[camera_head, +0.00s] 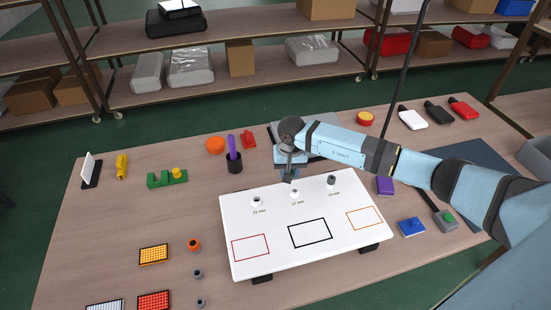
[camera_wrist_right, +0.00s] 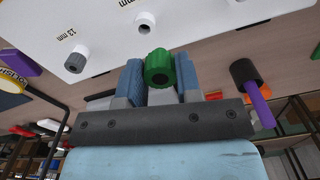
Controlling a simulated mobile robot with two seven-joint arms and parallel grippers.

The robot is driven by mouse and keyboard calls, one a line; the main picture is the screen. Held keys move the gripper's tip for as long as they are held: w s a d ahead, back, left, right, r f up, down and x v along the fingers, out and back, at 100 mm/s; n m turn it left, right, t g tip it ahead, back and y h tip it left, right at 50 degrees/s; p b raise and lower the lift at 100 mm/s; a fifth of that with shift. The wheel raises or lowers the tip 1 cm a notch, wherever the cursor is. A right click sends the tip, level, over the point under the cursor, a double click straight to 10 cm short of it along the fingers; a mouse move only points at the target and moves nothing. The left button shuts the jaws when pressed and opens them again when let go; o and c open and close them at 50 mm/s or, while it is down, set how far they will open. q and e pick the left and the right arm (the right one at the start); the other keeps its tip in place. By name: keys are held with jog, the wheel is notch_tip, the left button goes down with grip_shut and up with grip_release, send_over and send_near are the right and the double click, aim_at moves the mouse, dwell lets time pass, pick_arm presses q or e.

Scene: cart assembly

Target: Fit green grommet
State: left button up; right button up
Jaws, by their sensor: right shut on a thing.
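A white board (camera_head: 282,218) stands on the table with three upright posts labelled in mm. The left post (camera_head: 256,201) and middle post (camera_head: 294,193) are pale; the right post (camera_head: 331,180) has a dark top. My right gripper (camera_head: 288,178) is above the board's back edge, behind the middle post. In the right wrist view it is shut on the green grommet (camera_wrist_right: 158,68), held between blue fingers. A white post (camera_wrist_right: 145,22) and a grey-topped post (camera_wrist_right: 75,61) show beyond the grommet, apart from it. The grommet cannot be made out in the head view. My left gripper is not in view.
Left of the board are an orange grommet-like part (camera_head: 194,244), small grey parts (camera_head: 197,273) and a yellow grid block (camera_head: 153,254). A black cup (camera_head: 234,162) with a purple pen stands behind it. A purple block (camera_head: 384,186) and blue block (camera_head: 411,227) lie to its right.

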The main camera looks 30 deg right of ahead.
jog(key=shift+s+d+r+p, duration=0.3)
jog(key=shift+d+p, duration=0.1)
jog(key=shift+d, duration=0.1)
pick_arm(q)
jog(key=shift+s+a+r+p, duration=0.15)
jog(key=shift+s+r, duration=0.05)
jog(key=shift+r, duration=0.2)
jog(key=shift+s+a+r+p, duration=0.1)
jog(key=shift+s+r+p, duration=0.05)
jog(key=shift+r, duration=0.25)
pick_arm(e)
jog(key=shift+s+d+f+m, duration=0.15)
jog(key=shift+d+f+m, duration=0.25)
jog(key=shift+d, duration=0.1)
notch_tip(320, 180, down, 4)
jog(key=b, duration=0.4)
jog(key=shift+r, duration=0.2)
jog(key=shift+f+b, duration=0.5)
jog(key=shift+b, duration=0.2)
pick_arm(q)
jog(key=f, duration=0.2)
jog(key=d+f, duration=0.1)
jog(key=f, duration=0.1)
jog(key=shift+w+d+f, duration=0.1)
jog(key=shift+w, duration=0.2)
pick_arm(e)
jog(key=shift+r, duration=0.1)
